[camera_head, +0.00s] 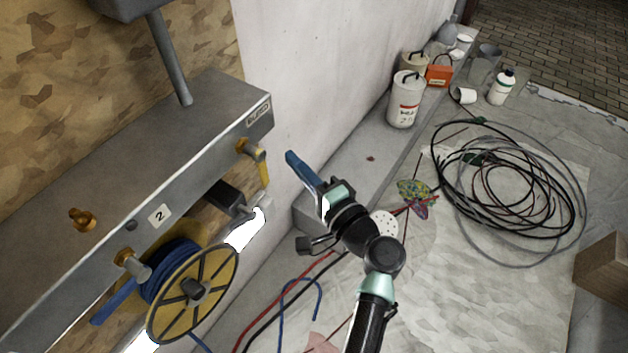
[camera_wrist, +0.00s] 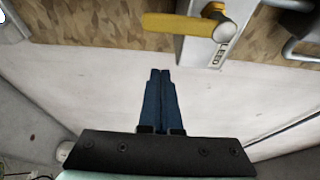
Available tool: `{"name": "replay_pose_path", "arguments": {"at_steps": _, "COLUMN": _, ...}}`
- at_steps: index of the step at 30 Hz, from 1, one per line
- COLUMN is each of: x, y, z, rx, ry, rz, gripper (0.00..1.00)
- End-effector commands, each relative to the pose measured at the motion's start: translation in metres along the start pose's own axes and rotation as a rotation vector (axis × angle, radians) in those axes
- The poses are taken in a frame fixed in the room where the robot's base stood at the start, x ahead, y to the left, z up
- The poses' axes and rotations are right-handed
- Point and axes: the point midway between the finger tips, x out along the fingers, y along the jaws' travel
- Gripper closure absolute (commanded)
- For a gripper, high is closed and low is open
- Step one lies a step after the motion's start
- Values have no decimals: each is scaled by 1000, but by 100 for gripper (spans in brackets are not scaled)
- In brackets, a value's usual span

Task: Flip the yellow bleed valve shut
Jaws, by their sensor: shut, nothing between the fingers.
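The yellow bleed valve (camera_head: 256,160) is on the front face of the grey metal panel, near its right end. Its yellow lever hangs downward in the head view. In the wrist view the yellow lever (camera_wrist: 178,25) lies sideways at the top, reaching left from its pivot, beside a label partly reading "EED". My gripper (camera_head: 291,156) has long blue fingers, shut together and empty. It is to the right of the valve, apart from it. In the wrist view the blue fingertips (camera_wrist: 160,74) point up toward the lever, with white wall behind them.
Another valve with a blue lever (camera_head: 115,301) is at the panel's lower left, near a "2" plate (camera_head: 159,215). A yellow-rimmed hose reel (camera_head: 158,323) and a dark fitting (camera_head: 228,197) stick out below the panel. Coiled cables (camera_head: 505,190) and containers lie on the right.

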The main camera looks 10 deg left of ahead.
Motion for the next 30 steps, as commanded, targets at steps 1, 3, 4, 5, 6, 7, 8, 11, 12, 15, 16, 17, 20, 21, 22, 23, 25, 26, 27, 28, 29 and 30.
{"name": "replay_pose_path", "arguments": {"at_steps": 1, "x": 12, "y": -1, "z": 1, "rx": -1, "ry": -5, "rz": 0, "gripper": 100}}
{"name": "replay_pose_path", "arguments": {"at_steps": 3, "x": 4, "y": -1, "z": 13, "rx": 2, "ry": 0, "rz": 2, "gripper": 100}}
{"name": "replay_pose_path", "arguments": {"at_steps": 4, "x": 2, "y": -1, "z": 16, "rx": 2, "ry": 0, "rz": 2, "gripper": 100}}
{"name": "replay_pose_path", "arguments": {"at_steps": 5, "x": 1, "y": -1, "z": 20, "rx": 2, "ry": 0, "rz": 1, "gripper": 100}}
{"name": "replay_pose_path", "arguments": {"at_steps": 6, "x": -1, "y": -1, "z": 24, "rx": 1, "ry": 0, "rz": 1, "gripper": 100}}
{"name": "replay_pose_path", "arguments": {"at_steps": 7, "x": -2, "y": -1, "z": 27, "rx": 1, "ry": 0, "rz": 1, "gripper": 100}}
{"name": "replay_pose_path", "arguments": {"at_steps": 8, "x": -2, "y": -1, "z": 29, "rx": 1, "ry": 0, "rz": 1, "gripper": 100}}
{"name": "replay_pose_path", "arguments": {"at_steps": 11, "x": -5, "y": -1, "z": 35, "rx": 1, "ry": 0, "rz": 0, "gripper": 100}}
{"name": "replay_pose_path", "arguments": {"at_steps": 12, "x": -5, "y": 0, "z": 37, "rx": 0, "ry": 0, "rz": 0, "gripper": 100}}
{"name": "replay_pose_path", "arguments": {"at_steps": 15, "x": -6, "y": 0, "z": 38, "rx": 0, "ry": 0, "rz": 0, "gripper": 100}}
{"name": "replay_pose_path", "arguments": {"at_steps": 16, "x": -6, "y": 0, "z": 38, "rx": 0, "ry": 0, "rz": 0, "gripper": 100}}
{"name": "replay_pose_path", "arguments": {"at_steps": 17, "x": -6, "y": 0, "z": 38, "rx": 0, "ry": 0, "rz": 0, "gripper": 100}}
{"name": "replay_pose_path", "arguments": {"at_steps": 20, "x": -6, "y": 0, "z": 38, "rx": 0, "ry": 0, "rz": 0, "gripper": 100}}
{"name": "replay_pose_path", "arguments": {"at_steps": 21, "x": -6, "y": 0, "z": 38, "rx": 0, "ry": 0, "rz": 0, "gripper": 100}}
{"name": "replay_pose_path", "arguments": {"at_steps": 22, "x": -6, "y": 0, "z": 38, "rx": 0, "ry": 0, "rz": 0, "gripper": 100}}
{"name": "replay_pose_path", "arguments": {"at_steps": 23, "x": -6, "y": 0, "z": 38, "rx": 0, "ry": 0, "rz": 0, "gripper": 100}}
{"name": "replay_pose_path", "arguments": {"at_steps": 25, "x": -6, "y": 0, "z": 38, "rx": 1, "ry": 0, "rz": 1, "gripper": 100}}
{"name": "replay_pose_path", "arguments": {"at_steps": 26, "x": -6, "y": 0, "z": 38, "rx": 3, "ry": 0, "rz": 1, "gripper": 100}}
{"name": "replay_pose_path", "arguments": {"at_steps": 27, "x": -6, "y": -1, "z": 39, "rx": 7, "ry": 0, "rz": 3, "gripper": 100}}
{"name": "replay_pose_path", "arguments": {"at_steps": 28, "x": -6, "y": -1, "z": 39, "rx": 12, "ry": 0, "rz": 5, "gripper": 100}}
{"name": "replay_pose_path", "arguments": {"at_steps": 29, "x": -6, "y": -1, "z": 39, "rx": 17, "ry": 0, "rz": 7, "gripper": 100}}
{"name": "replay_pose_path", "arguments": {"at_steps": 30, "x": -6, "y": -1, "z": 40, "rx": 27, "ry": 0, "rz": 11, "gripper": 100}}
